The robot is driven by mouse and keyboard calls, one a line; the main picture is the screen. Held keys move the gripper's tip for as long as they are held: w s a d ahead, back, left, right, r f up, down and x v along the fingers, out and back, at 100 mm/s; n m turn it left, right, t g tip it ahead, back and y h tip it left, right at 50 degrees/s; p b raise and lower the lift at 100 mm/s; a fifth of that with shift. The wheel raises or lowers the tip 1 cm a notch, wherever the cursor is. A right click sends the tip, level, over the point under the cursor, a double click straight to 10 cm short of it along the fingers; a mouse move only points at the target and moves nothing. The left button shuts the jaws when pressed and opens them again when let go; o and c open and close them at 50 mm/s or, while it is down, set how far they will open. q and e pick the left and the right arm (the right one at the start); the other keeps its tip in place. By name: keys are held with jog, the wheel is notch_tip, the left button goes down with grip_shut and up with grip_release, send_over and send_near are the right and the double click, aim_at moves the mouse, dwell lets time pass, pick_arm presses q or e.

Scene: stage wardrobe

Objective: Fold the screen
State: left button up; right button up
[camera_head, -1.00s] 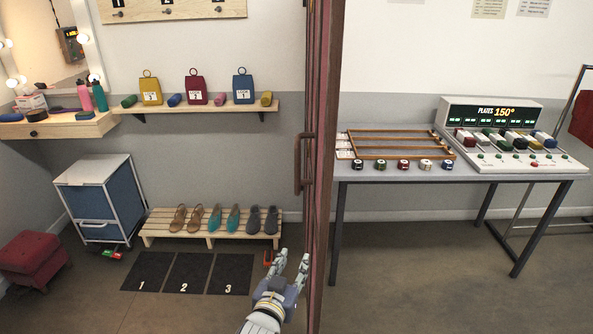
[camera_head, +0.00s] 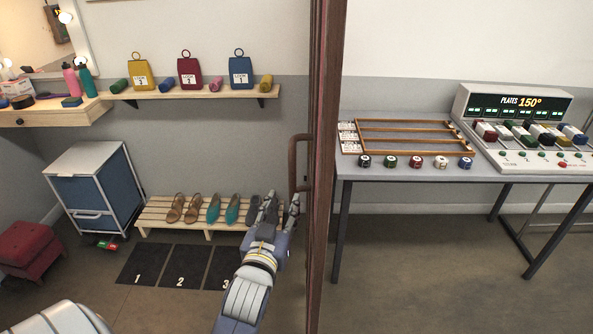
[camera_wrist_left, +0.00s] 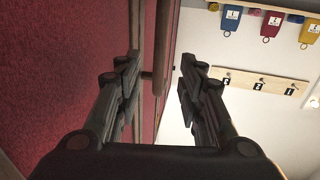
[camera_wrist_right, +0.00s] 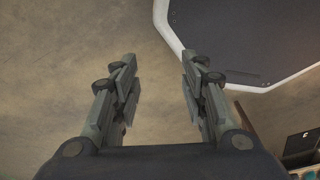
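The screen (camera_head: 326,200) stands upright and edge-on to me in the head view, a tall narrow strip with a dark red-brown frame. Its brown bar handle (camera_head: 293,163) sticks out on the left side. In the left wrist view, the red panel (camera_wrist_left: 65,70) fills the left and the handle (camera_wrist_left: 161,40) shows ahead, in line with the finger gap. My left gripper (camera_head: 281,207) is open and empty, just below the handle and left of the screen. My right gripper (camera_wrist_right: 157,75) is open and empty above bare floor in the right wrist view.
Left of the screen are a shoe rack (camera_head: 160,226), numbered black mats (camera_head: 187,258), a blue drawer cart (camera_head: 98,185) and a red stool (camera_head: 30,248). Right of it stands a grey table (camera_head: 400,174) with a console (camera_head: 515,108). The floor before the table is clear.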

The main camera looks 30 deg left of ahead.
aim_at(291, 182)
pick_arm(q)
jog(key=x, duration=0.1)
jog(key=p+x, duration=0.1)
jog(key=x, duration=0.1)
jog(key=r+p+x, duration=0.1)
jog(key=x, duration=0.1)
jog(key=shift+w, duration=0.2)
jog(key=x, duration=0.4)
jog(key=shift+a+f+p, duration=0.15)
jog(key=shift+f+p, duration=0.2)
jog(key=shift+p, duration=0.05)
jog(key=shift+w, duration=0.2)
jog(key=shift+c, duration=1.1)
grip_shut()
pick_arm(e)
jog(key=r, duration=0.1)
jog(key=s+r, duration=0.2)
jog(key=shift+d, duration=0.25)
